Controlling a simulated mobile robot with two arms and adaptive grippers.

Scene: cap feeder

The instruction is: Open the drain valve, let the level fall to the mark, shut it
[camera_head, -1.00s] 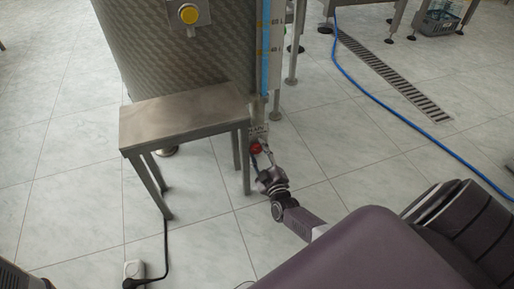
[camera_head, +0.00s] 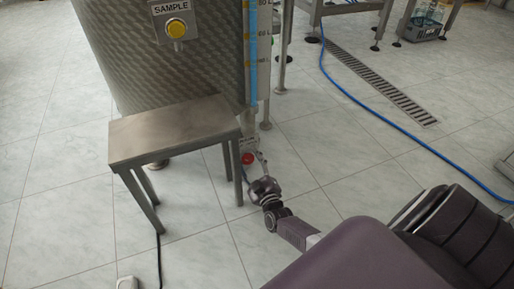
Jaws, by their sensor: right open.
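The steel tank (camera_head: 120,60) stands at the upper left. Its level tube (camera_head: 252,50) shows blue liquid beside a scale (camera_head: 265,45) with litre marks, too small to read surely. Below the tube, the red part of the drain valve (camera_head: 248,158) sits low, near the floor. My right gripper (camera_head: 254,167) is open with its fingers close to the red part. I cannot tell whether they touch it. The valve's exact position is too small to tell. My left gripper is not in view.
A small steel table (camera_head: 175,130) stands just left of the valve. A yellow button (camera_head: 176,28) under a SAMPLE label is on the tank. A floor drain grate (camera_head: 375,80) and a blue hose (camera_head: 400,122) lie to the right. The tiled floor between is clear.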

